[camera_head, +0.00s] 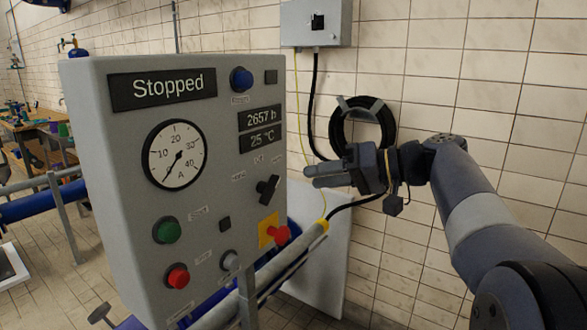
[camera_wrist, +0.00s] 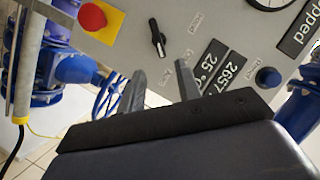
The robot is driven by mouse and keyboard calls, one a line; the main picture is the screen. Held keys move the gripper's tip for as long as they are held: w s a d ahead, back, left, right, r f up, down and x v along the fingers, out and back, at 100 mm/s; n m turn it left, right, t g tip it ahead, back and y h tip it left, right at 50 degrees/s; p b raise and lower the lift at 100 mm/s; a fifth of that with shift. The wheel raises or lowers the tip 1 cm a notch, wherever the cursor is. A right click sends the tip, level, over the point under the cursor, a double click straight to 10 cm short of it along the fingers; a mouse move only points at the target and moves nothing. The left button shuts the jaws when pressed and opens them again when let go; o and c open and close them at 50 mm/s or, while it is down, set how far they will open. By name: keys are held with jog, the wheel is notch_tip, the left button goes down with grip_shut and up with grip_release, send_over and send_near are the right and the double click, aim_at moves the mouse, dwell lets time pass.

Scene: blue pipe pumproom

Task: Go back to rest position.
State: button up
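My gripper (camera_head: 314,176) is held out at the right of the control panel (camera_head: 110,210), level with the panel's lower middle. Its two fingers point left toward the panel. In the wrist view the fingertips (camera_wrist: 161,80) stand apart with nothing between them, so the gripper is open and empty. The black rotary switch (camera_head: 268,188) is near the fingers in the head view and also shows past them in the wrist view (camera_wrist: 157,38). I cannot tell the exact gap to the panel, but no contact shows. The display (camera_head: 162,88) reads "Stopped".
A red emergency button (camera_head: 280,235) sticks out from the panel on a yellow plate. A coiled black hose (camera_head: 362,128) hangs on the tiled wall behind my gripper. A grey box (camera_head: 316,22) is above. Blue pipes (camera_head: 45,203) run at the left.

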aim_at(278, 182)
jog(key=x, duration=0.8)
jog(key=shift+w+a+f+p, duration=0.1)
jog(key=shift+a+p, duration=0.2)
jog(key=shift+p, duration=0.05)
